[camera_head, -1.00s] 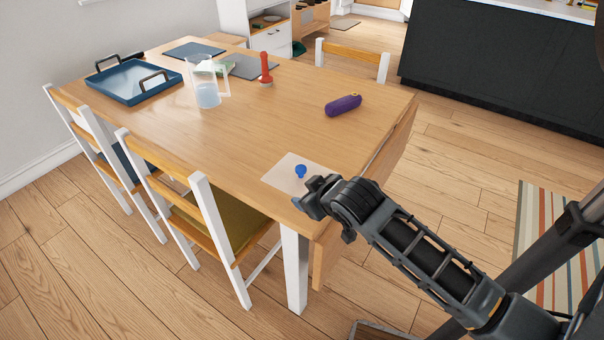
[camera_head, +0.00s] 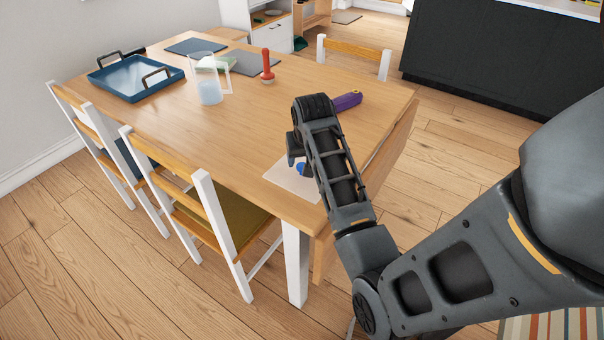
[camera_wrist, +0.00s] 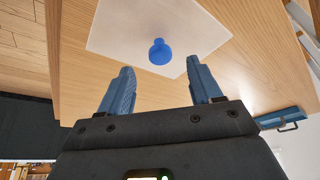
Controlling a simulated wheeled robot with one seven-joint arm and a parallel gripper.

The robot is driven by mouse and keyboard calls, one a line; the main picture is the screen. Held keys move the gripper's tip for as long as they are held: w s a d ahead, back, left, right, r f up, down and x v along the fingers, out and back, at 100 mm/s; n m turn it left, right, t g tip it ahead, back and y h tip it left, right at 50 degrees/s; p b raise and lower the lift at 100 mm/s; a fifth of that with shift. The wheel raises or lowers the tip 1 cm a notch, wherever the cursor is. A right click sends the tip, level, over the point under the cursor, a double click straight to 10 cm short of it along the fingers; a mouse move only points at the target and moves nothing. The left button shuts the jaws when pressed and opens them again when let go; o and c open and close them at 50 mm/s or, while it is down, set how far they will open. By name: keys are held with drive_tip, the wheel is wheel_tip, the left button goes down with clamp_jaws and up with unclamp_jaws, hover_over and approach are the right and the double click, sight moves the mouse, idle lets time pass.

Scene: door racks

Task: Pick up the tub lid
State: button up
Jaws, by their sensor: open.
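The tub lid (camera_head: 284,178) is a pale, translucent flat square with a blue knob (camera_head: 301,169) in its middle. It lies flat on the wooden table near the front right corner. In the wrist view the lid (camera_wrist: 120,28) and its blue knob (camera_wrist: 160,52) are ahead of my fingertips. My gripper (camera_wrist: 160,78) is open and empty, its two blue-grey fingers on either side of the line to the knob, apart from it. In the head view my forearm and wrist hide part of the lid's right side and the gripper's fingers.
A purple object (camera_head: 348,100), partly behind my arm, a red-handled tool (camera_head: 267,66), a clear jug (camera_head: 209,92) and a blue tray (camera_head: 135,81) stand farther back on the table (camera_head: 180,130). Chairs (camera_head: 215,215) line its near left side. Table left of the lid is clear.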

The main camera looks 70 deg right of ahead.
sight(302, 165)
drive_tip(key=x, duration=0.5)
drive_tip(key=shift+w+d+r+p, duration=0.1)
drive_tip(key=shift+w+d+p, duration=0.1)
drive_tip(key=shift+p, duration=0.1)
drive_tip(key=c, duration=1.1)
drive_tip(key=shift+r, duration=0.15)
